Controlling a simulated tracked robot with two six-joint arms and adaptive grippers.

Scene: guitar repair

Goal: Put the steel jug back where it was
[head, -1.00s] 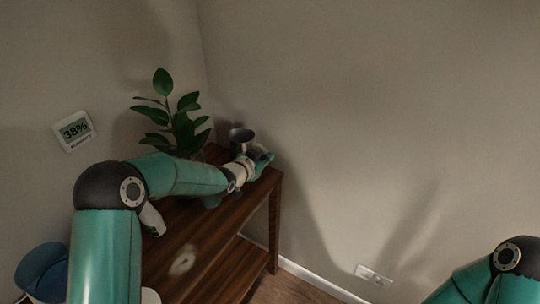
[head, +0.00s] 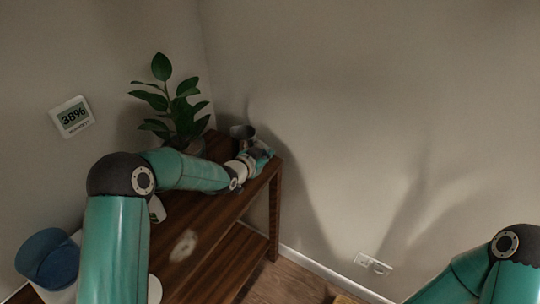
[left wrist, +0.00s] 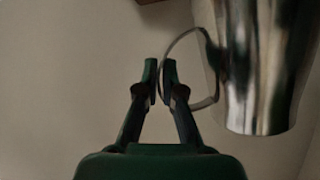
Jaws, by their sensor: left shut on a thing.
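The steel jug (head: 242,132) is at the far end of the dark wooden table (head: 222,205), close to the wall. It also shows large at the right of the left wrist view (left wrist: 262,75), with its thin wire handle (left wrist: 208,100) towards my gripper. My left gripper (head: 262,153) is beside the jug. In the left wrist view its two fingertips (left wrist: 160,72) are closed together on the handle. I cannot tell whether the jug's base touches the tabletop. My right gripper is out of view.
A leafy plant in a pot (head: 172,100) stands on the table just left of the jug, behind my left forearm. A blue container (head: 48,262) is at the lower left. A humidity display (head: 72,117) hangs on the wall. The table's near middle is mostly bare.

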